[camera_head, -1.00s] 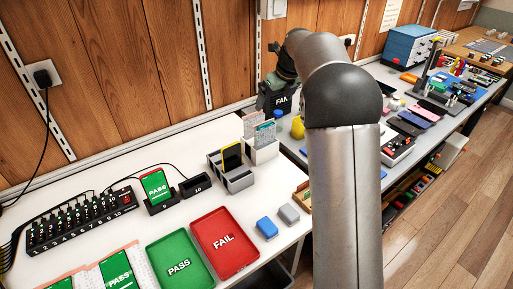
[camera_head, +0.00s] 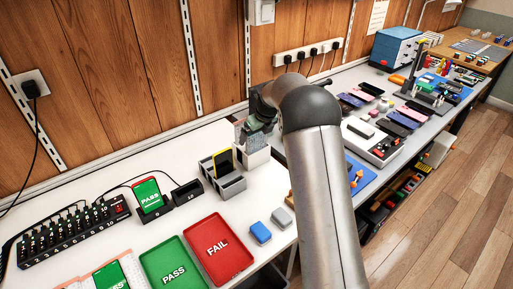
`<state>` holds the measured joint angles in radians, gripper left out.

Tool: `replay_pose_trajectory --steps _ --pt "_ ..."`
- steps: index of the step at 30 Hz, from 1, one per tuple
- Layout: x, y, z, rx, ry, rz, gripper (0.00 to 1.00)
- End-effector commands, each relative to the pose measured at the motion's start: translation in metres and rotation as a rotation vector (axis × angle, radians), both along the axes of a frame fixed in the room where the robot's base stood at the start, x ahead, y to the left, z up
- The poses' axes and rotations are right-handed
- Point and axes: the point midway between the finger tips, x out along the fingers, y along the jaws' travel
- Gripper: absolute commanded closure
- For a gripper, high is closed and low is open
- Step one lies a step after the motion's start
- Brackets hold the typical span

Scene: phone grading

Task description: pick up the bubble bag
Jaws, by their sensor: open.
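Grey-white, speckled bubble bags (camera_head: 239,132) stand upright in a white holder (camera_head: 254,159) near the back of the white bench. My gripper (camera_head: 250,133) is at the top of the holder, to the right of the visible bag edge. The gripper is open. Its fingertips are small and dark here, and I cannot tell whether they touch a bag. The gripper and wrist hide part of the bags.
A grey slotted rack (camera_head: 229,184) with a yellow-edged phone stands just left of the holder. Red FAIL (camera_head: 222,266) and green PASS (camera_head: 160,250) trays lie in front. Blue (camera_head: 260,233) and grey (camera_head: 282,217) blocks sit right of them.

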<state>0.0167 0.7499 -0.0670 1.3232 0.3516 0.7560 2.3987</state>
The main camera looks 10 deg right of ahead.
Motion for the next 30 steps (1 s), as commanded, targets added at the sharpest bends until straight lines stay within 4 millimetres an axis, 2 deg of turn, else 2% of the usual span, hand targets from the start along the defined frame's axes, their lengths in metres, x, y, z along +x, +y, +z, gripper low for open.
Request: replay_pose_trajectory --steps 4,11,12,17,26,30 --pt "0.006 0.003 -0.015 -0.001 0.001 0.001 0.0" --pt "0.007 0.003 -0.017 -0.001 -0.001 0.001 0.0" --pt "0.007 0.003 -0.017 -0.001 -0.001 0.001 0.03" --pt "0.007 0.003 -0.016 -0.001 -0.001 0.001 0.47" --pt "0.007 0.003 -0.014 -0.001 -0.004 0.0 0.49" --pt "0.008 0.003 -0.006 -0.001 -0.005 0.001 0.49"
